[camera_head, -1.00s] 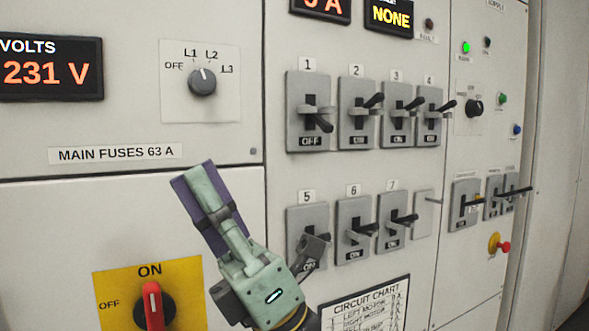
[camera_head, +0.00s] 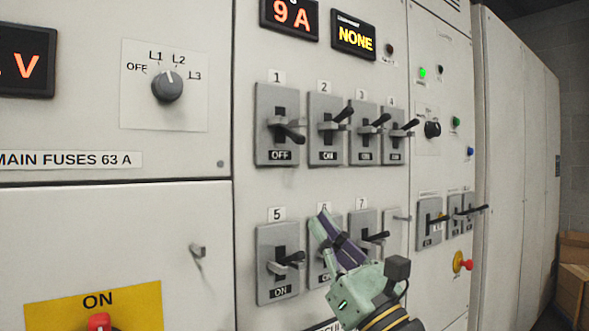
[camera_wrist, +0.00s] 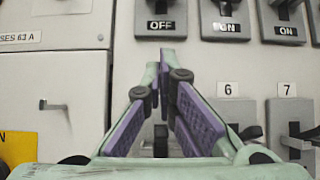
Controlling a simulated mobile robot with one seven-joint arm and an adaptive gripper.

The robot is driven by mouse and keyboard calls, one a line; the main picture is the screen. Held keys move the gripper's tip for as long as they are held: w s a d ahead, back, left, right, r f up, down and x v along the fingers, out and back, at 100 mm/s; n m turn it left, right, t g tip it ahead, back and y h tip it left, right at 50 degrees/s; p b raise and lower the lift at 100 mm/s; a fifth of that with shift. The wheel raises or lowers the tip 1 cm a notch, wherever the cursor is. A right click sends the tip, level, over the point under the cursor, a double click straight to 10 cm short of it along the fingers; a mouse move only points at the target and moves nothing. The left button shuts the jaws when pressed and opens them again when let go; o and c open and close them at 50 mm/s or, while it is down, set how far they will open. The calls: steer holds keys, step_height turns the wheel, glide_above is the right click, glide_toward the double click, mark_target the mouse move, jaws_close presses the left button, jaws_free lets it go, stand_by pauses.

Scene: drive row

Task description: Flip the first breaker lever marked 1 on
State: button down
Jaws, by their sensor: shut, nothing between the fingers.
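The breaker marked 1 (camera_head: 277,124) is a grey plate with a black lever (camera_head: 290,134) pointing down, and its label reads OFF. In the wrist view its lower part (camera_wrist: 160,22) with the OFF label shows at the top centre, above my fingertips. My gripper (camera_head: 322,224) is shut and empty, green with purple pads. In the head view it is below and to the right of breaker 1, in front of breaker 6. In the wrist view my gripper (camera_wrist: 166,58) points toward the panel, below the OFF label, apart from the lever as far as I can tell.
Breaker 2 (camera_head: 327,130) and more breakers stand close to the right with levers up. Breaker 5 (camera_head: 278,263) is below breaker 1. A rotary selector (camera_head: 167,86) and a red main switch (camera_head: 100,322) are on the left. A small door latch (camera_head: 197,251) sticks out left of breaker 5.

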mark_target(290, 133)
steer(key=p+x, duration=0.3)
steer(key=x, duration=0.7)
steer(key=shift+s+r, duration=0.1)
steer(key=shift+s, duration=0.05)
steer(key=r, duration=0.2)
steer(key=s+d+r+p, duration=0.1)
steer(key=shift+r, duration=0.25)
steer(key=shift+s, duration=0.1)
steer(key=shift+s+d+r+g+h+p, duration=0.15)
steer(key=shift+r+g+h+p, duration=0.15)
steer(key=shift+p, duration=0.45)
